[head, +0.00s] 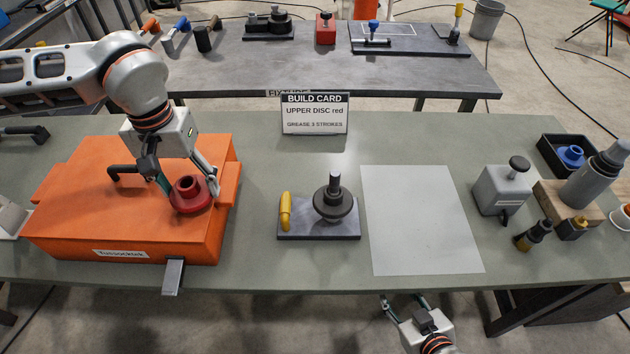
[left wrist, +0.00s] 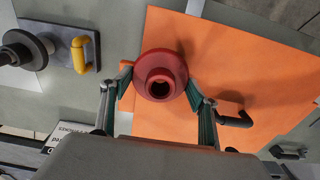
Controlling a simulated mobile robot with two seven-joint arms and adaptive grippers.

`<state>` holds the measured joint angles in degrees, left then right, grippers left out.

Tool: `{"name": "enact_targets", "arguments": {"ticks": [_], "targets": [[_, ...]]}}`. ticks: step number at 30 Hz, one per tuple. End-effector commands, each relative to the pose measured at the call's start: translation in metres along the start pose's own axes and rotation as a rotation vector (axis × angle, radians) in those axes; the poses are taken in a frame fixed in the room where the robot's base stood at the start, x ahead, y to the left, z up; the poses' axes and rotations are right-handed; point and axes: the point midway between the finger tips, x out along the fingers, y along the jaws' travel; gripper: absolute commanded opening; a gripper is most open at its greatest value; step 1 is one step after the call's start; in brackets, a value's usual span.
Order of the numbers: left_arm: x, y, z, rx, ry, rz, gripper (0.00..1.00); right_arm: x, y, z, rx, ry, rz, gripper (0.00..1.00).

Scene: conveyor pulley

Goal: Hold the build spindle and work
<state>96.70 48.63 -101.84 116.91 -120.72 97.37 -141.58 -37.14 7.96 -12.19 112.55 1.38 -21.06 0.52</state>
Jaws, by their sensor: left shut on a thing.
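The build spindle (head: 334,180) is a dark upright post with a dark round disc around it, on a grey base plate (head: 310,231) with a yellow handle (head: 285,211). It also shows at the left of the left wrist view (left wrist: 28,50). My left gripper (head: 188,194) is shut on a red disc (head: 190,193) with a raised hub, at the right part of the orange box (head: 80,205). The left wrist view shows this red disc (left wrist: 160,75) between my two fingertips. My right gripper (head: 404,301) is at the front edge, fingers apart and empty.
The build card (head: 314,112) reads "UPPER DISC red" and "GREASE 3 STROKES". A bare pale mat (head: 420,220) lies right of the spindle. A grey block with a knob (head: 502,190), a black tray (head: 548,157) with a blue disc (head: 571,156) and a grey bottle (head: 597,177) stand at the right.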

Motion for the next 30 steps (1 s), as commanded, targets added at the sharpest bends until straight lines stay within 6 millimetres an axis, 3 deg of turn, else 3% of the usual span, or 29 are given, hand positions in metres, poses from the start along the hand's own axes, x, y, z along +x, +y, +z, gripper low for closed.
{"name": "enact_targets", "arguments": {"ticks": [22, 23, 30], "targets": [[-0.0006, 0.0002, -0.0003, 0.0, 0.001, 0.0, 0.33, 0.0003, -0.0001, 0.0023, 0.0, -0.004, 0.0, 0.4], [-0.0006, 0.0002, -0.0003, 0.0, 0.001, 0.0, 0.33, 0.0003, -0.0001, 0.0025, 0.0, -0.004, 0.0, 0.35], [-0.0007, 0.0002, -0.0002, 0.0, 0.001, 0.0, 0.33, -0.0002, 0.0013, 0.0036, -0.005, -0.007, 0.001, 0.34]]}}
